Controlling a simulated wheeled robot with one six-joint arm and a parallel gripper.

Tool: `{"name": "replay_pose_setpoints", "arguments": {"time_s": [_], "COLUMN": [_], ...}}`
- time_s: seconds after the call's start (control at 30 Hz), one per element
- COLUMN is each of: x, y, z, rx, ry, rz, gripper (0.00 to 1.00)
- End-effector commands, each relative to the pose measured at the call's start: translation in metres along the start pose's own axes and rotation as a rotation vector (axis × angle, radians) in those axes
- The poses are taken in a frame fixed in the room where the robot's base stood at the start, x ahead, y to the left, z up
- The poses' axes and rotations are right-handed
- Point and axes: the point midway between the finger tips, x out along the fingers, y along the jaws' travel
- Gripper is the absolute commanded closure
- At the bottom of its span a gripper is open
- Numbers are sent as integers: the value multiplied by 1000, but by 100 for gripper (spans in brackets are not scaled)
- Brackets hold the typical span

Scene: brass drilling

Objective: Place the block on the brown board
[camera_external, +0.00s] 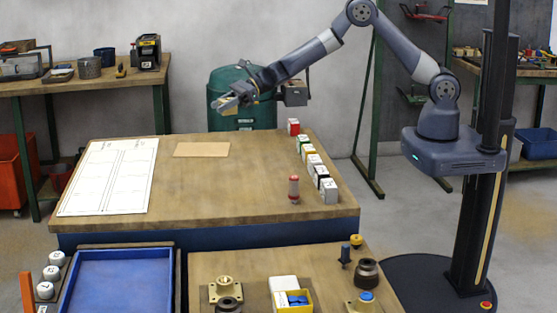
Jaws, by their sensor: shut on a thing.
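The brown board (201,149) is a thin tan rectangle lying flat near the back of the wooden worktable. My gripper (224,102) is in the air above and a little right of the board in the picture, with my arm reaching in from the right. It is shut on a small block (229,102), held clear of the table. The block is mostly hidden by the fingers and too small to make out clearly. The board's top is bare.
A white printed sheet (109,176) lies left on the worktable (230,195). A row of small boxes (313,164) lines its right side, with a red-capped bottle (294,190) near them. A green bin (240,118) stands behind. The table's middle is clear.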

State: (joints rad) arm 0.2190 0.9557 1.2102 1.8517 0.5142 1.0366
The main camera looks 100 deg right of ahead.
Motion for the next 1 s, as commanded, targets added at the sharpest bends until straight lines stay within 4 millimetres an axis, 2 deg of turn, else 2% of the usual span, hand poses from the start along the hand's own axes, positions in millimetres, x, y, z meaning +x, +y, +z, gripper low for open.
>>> {"name": "replay_pose_setpoints", "arguments": {"time_s": [0.1, 0.27, 0.5, 1.0], "x": [20, 34, 51, 71], "y": [14, 24, 26, 25], "z": [11, 12, -25, -73], "rx": [-21, -32, -32, -34], "ry": [0, 5, 9, 6], "rz": [41, 68, 72, 70], "gripper": [100, 100, 100, 100]}}
